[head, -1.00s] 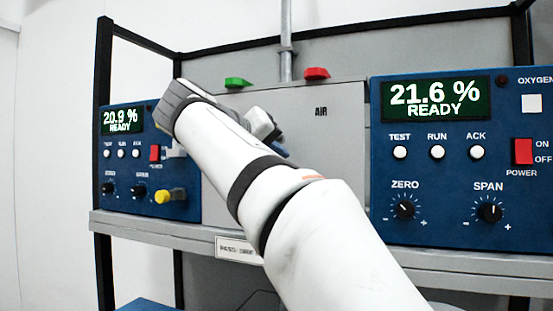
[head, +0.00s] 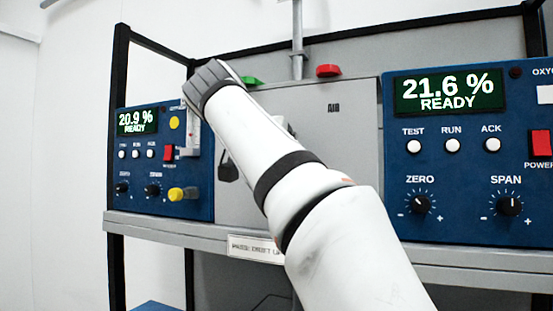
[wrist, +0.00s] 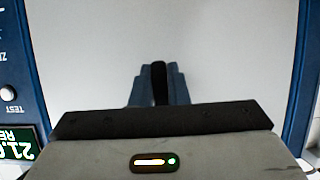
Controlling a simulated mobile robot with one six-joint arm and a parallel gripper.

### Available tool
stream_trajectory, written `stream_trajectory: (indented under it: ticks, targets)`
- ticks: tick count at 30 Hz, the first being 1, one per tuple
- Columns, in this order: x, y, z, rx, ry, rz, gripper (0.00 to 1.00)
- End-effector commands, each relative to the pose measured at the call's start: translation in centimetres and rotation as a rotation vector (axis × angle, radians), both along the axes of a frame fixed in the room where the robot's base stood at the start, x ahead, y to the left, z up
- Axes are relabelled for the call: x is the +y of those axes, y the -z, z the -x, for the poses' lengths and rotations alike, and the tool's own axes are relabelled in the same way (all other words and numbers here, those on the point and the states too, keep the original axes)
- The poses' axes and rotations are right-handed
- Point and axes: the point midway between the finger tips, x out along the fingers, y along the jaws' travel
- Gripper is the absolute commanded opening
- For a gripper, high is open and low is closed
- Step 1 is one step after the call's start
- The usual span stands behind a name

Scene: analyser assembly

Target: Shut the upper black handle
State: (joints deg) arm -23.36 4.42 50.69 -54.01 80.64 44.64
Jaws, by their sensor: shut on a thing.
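In the wrist view my gripper (wrist: 158,72) has its two blue-grey fingers closed around a black handle (wrist: 159,88), in front of the plain grey panel. In the head view my white arm reaches up and left across the grey panel (head: 350,150), and its wrist hides the fingers and the held handle. Another black part (head: 228,168) shows on the panel just left of my arm; I cannot tell its exact shape. How far the held handle is turned cannot be told.
The left blue analyser (head: 135,173) has a yellow knob (head: 176,194) sticking out near my wrist. The right blue analyser (head: 460,180) stands beside the panel. A grey shelf (head: 400,255) runs below.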

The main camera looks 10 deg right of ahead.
Motion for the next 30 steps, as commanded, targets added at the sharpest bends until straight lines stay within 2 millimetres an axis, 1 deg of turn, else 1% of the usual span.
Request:
stream_trajectory:
  ticks: [15,16,23,24,30]
  targets:
    - [0.07,0.0,-0.07,-0.013,0.0,-0.017,0.0]
    - [0.07,0.0,-0.07,-0.013,0.0,-0.017,0.15]
    - [0.07,0.0,-0.06,-0.012,0.0,-0.017,0.34]
    - [0.07,0.0,-0.06,-0.012,0.0,-0.017,0.36]
    - [0.07,-0.02,-0.04,-0.012,0.0,-0.017,0.36]
